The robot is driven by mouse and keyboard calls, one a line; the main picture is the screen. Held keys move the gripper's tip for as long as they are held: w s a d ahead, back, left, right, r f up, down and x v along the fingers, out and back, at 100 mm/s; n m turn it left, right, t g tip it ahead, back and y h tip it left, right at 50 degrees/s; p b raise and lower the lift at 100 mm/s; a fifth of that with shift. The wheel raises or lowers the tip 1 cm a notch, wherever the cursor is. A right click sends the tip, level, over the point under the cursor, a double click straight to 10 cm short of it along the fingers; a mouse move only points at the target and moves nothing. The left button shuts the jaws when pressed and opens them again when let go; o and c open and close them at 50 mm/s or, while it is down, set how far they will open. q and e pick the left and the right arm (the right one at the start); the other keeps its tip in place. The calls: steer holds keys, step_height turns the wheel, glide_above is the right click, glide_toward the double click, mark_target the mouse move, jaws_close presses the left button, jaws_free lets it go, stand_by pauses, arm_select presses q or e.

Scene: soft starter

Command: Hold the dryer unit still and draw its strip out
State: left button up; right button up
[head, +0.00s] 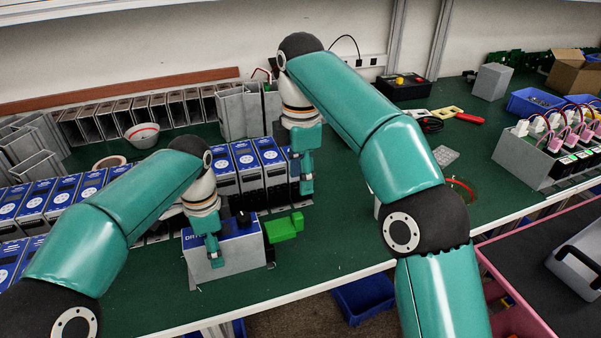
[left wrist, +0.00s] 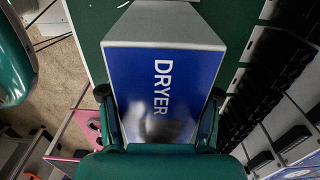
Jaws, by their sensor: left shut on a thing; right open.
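The dryer unit (head: 240,262), a grey box with a blue top, stands near the front edge of the green bench. In the left wrist view the blue face of the dryer unit (left wrist: 165,75) reads DRYER. My left gripper (head: 215,260) is shut on the dryer unit, with a finger on each side of it in the left wrist view (left wrist: 160,98). A bright green strip (head: 284,228) sticks out from the right side of the unit. My right gripper (head: 306,188) is open and empty, above and behind the strip, apart from it.
A row of blue-and-white units (head: 246,160) stands behind the dryer unit. Empty grey housings (head: 135,112) and a bowl (head: 142,134) are further back. The bench right of the strip is clear up to its front edge. A blue bin (head: 363,297) sits below.

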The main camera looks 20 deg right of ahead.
arm_select(q)
steer(key=o, duration=1.7)
step_height(320, 180, up, 10)
steer(key=shift+w+r, duration=0.15)
steer(key=shift+r, duration=0.6)
